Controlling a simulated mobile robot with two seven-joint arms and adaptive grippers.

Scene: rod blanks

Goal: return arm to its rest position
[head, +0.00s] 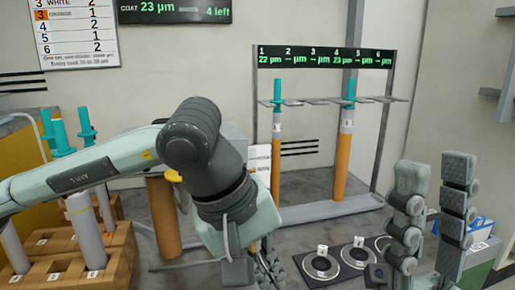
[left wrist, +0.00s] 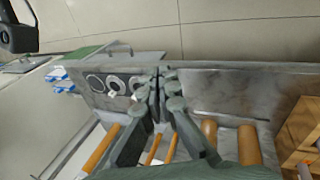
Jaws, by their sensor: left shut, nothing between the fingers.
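My left arm reaches in from the left in the head view. Its gripper (head: 266,268) points down at the bottom middle, partly hidden behind its own wrist. In the left wrist view the left gripper (left wrist: 160,74) has its fingers together with nothing between them. It is above the grey bench (left wrist: 212,88). My right gripper (head: 435,175) stands upright at the right of the head view, its two fingers apart with nothing seen between them.
A rack (head: 384,130) holds two orange-and-grey rods (head: 343,160) (head: 276,165) with teal tops. Round black pads (head: 321,266) lie on the bench. A wooden block (head: 118,262) with rods stands at left. A blue-and-white box (head: 480,230) is behind the right gripper.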

